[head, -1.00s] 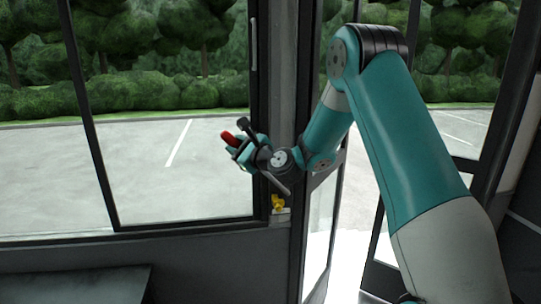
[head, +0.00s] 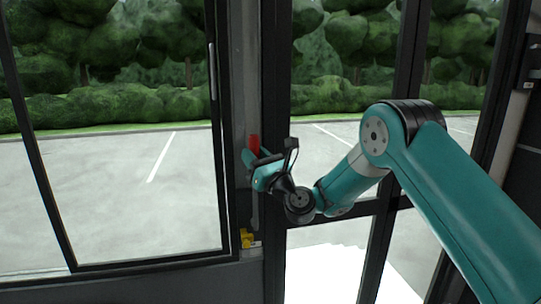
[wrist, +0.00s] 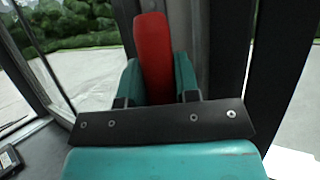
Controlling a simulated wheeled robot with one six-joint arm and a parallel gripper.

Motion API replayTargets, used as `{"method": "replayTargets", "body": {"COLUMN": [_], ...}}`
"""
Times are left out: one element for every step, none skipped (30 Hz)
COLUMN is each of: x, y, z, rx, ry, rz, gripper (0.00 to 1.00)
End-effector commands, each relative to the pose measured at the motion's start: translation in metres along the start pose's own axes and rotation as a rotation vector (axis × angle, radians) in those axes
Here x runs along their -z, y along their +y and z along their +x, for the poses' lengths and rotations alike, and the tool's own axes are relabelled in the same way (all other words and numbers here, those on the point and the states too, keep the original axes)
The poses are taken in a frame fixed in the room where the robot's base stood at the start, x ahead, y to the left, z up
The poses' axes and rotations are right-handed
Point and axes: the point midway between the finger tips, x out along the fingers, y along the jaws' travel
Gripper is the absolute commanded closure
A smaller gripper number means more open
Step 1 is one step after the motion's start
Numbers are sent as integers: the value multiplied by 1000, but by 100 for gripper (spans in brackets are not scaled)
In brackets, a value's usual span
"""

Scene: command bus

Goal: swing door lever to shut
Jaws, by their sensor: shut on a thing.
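The red door lever (head: 253,143) stands nearly upright against the grey post beside the doorway. My gripper (head: 252,157) is shut on it, reaching in from the right. In the wrist view the red lever (wrist: 153,55) rises between the two teal fingers (wrist: 158,85), and its lower end is hidden behind the dark bar of my gripper. The glazed, dark-framed door (head: 330,218) is right of the post, partly hidden by my arm. I cannot tell whether it is fully closed.
A yellow part (head: 246,238) sits on a small light bracket on the post, below the lever. A large window (head: 130,200) fills the left side. The dark wall (head: 160,285) runs below it. Parking ground and hedges show outside.

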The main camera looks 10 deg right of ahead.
Motion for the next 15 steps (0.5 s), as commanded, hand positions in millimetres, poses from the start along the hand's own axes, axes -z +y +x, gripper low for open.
{"method": "replayTargets", "body": {"x": [0,0,0,0,0,1,1,1,1,1,1,1,1,1,1], "y": [3,4,6,8,8,9,9,9,9,9,9,8,8,8,8], "z": [2,3,3,4,4,4,4,4,4,3,3,3,3,3,2], "rx": [0,-1,-3,-4,-4,-4,-5,-4,-4,-4,-3,-3,-2,-2,-1], "ry": [-9,-11,-13,-14,-15,-16,-16,-17,-17,-16,-16,-16,-15,-15,-15], "rz": [2,7,13,17,21,24,26,28,30,31,31,32,33,33,34], "gripper": [100,100,100,100,100,100,100,100,100,100,100,100,100,100,100]}}
